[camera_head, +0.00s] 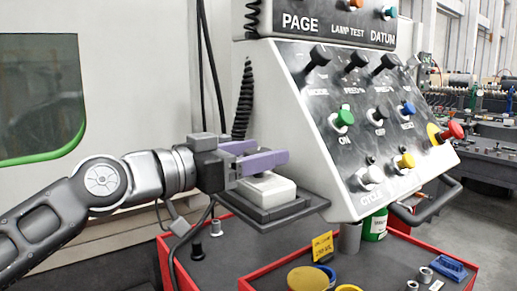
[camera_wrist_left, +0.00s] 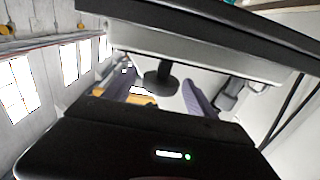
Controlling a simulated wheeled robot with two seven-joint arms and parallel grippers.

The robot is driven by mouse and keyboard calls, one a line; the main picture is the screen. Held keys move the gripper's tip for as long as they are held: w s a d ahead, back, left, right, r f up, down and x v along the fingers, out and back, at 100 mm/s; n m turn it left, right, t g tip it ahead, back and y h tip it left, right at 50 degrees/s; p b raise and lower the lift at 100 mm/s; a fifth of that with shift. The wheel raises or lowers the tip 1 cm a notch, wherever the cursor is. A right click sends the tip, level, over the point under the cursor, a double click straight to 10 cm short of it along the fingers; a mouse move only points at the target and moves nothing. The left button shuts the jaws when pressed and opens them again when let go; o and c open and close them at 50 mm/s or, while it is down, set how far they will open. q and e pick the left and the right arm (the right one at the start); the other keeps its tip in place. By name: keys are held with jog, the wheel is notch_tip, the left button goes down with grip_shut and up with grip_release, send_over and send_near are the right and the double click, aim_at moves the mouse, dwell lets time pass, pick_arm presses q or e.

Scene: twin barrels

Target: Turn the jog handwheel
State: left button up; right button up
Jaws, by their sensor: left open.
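A white pendant box (camera_head: 267,189) sits on a dark shelf (camera_head: 305,207) at the left side of the control console. In the left wrist view the pale box (camera_wrist_left: 200,48) appears at the top, with a dark round knob (camera_wrist_left: 160,82), seemingly the jog handwheel, projecting from it. My left gripper (camera_head: 272,152), with purple fingers, is open just above the box. In the left wrist view the knob lies between its two fingers; contact cannot be told. In the head view the fingers hide the knob. My right gripper is not in view.
The console panel (camera_head: 350,120) with knobs, coloured buttons and a red stop button (camera_head: 450,131) rises close to the right of the gripper. A coiled cable (camera_head: 243,100) hangs behind. Below is a red-edged cart (camera_head: 270,268) with a yellow-topped round item (camera_head: 308,279) and small parts.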

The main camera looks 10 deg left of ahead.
pick_arm(q)
jog(key=shift+w+d, duration=0.1)
jog(key=shift+w, duration=0.05)
jog(key=shift+c, duration=0.3)
jog(key=c, duration=1.3)
jog(key=shift+f+n+t+y+b, duration=0.15)
jog(key=shift+n+t+y+b, duration=0.15)
jog(key=shift+n+t+y, duration=0.3)
jog(key=shift+a+n+t+y, duration=0.2)
jog(key=shift+n+t+y, duration=0.6)
jog(key=shift+n+y, duration=0.85)
jog(key=shift+n+t+y+b, duration=0.25)
jog(key=shift+n+y+b, duration=0.4)
jog(key=shift+y, duration=0.6)
jog(key=shift+n+t+y+b, duration=0.3)
jog(key=shift+y+b, duration=0.5)
jog(key=shift+y, duration=0.4)
jog(key=shift+d+n+y+b, duration=0.15)
jog(key=shift+n+y+b, duration=0.55)
jog(key=shift+y, duration=0.4)
jog(key=shift+n+y, duration=0.4)
jog(key=shift+y, duration=0.1)
